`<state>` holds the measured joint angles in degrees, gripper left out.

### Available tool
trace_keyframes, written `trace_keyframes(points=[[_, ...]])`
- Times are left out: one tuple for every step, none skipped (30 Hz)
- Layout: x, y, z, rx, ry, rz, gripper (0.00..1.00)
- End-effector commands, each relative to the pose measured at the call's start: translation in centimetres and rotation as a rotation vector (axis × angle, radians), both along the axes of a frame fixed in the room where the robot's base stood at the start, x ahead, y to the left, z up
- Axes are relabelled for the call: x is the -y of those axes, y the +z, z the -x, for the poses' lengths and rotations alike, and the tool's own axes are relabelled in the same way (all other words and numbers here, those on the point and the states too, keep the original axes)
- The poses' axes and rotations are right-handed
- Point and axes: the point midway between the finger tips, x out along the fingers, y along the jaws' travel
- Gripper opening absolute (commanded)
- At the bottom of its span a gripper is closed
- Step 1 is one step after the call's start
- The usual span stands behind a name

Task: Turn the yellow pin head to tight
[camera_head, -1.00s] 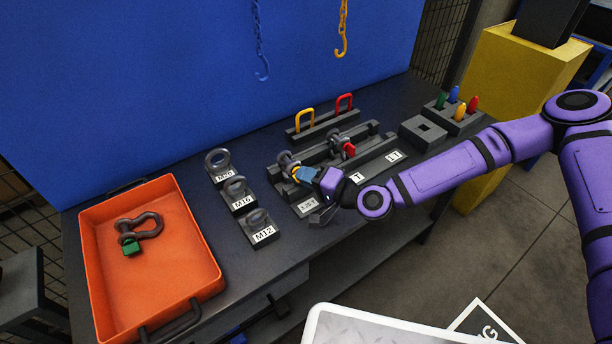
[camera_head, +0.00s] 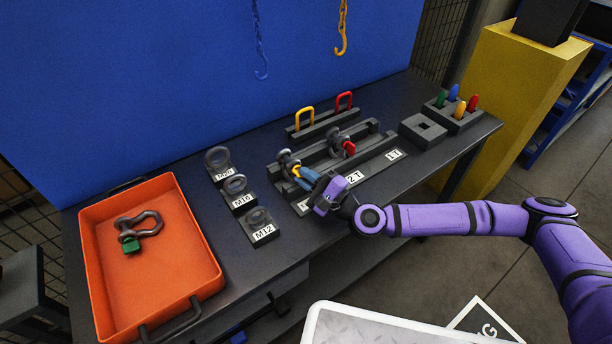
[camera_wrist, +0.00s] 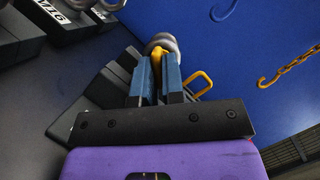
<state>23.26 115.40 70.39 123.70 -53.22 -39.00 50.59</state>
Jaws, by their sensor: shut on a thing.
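The yellow pin head (camera_head: 297,172) belongs to a grey shackle (camera_head: 286,160) standing in the dark rack at its left end. My gripper (camera_head: 301,174) reaches it from the front right, with its blue fingers on either side of the yellow head. In the wrist view the yellow pin head (camera_wrist: 160,56) sits between the two blue fingertips, with the rounded grey shackle (camera_wrist: 161,41) just beyond. My gripper (camera_wrist: 161,70) is shut on the pin head. The fingers partly hide the head, and I cannot tell how far the pin is threaded in.
A shackle with a red pin (camera_head: 348,147) stands farther right in the rack. Eye bolts on labelled blocks (camera_head: 239,199) stand to the left. An orange tray (camera_head: 195,262) holds a green-pinned shackle (camera_head: 128,243). Yellow and red loops (camera_head: 304,118) stand behind the rack.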

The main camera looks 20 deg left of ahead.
Motion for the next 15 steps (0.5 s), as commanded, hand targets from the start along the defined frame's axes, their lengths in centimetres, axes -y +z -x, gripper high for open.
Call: trace_keyframes(points=[[-0.01,-0.08,0.01,-0.021,-0.001,-0.017,0.00],[-0.01,-0.08,0.01,-0.033,-0.001,-0.027,0.00],[-0.02,-0.10,0.02,-0.047,-0.001,-0.039,0.00],[-0.02,-0.11,0.02,-0.057,-0.001,-0.048,0.00],[-0.02,-0.11,0.02,-0.066,-0.002,-0.055,0.00],[-0.02,-0.11,0.02,-0.075,-0.001,-0.064,0.00],[-0.02,-0.11,0.02,-0.082,-0.001,-0.070,0.00],[-0.03,-0.11,0.02,-0.087,-0.001,-0.075,0.00],[-0.03,-0.11,0.02,-0.094,-0.001,-0.080,0.00],[-0.03,-0.11,0.02,-0.099,-0.001,-0.084,0.00],[-0.04,-0.12,0.02,-0.103,-0.001,-0.088,0.00],[-0.04,-0.12,0.02,-0.107,-0.001,-0.091,0.00],[-0.05,-0.11,0.02,-0.109,-0.001,-0.093,0.00],[-0.05,-0.11,0.02,-0.112,-0.001,-0.094,0.00],[-0.05,-0.11,0.02,-0.113,0.000,-0.095,0.00]])
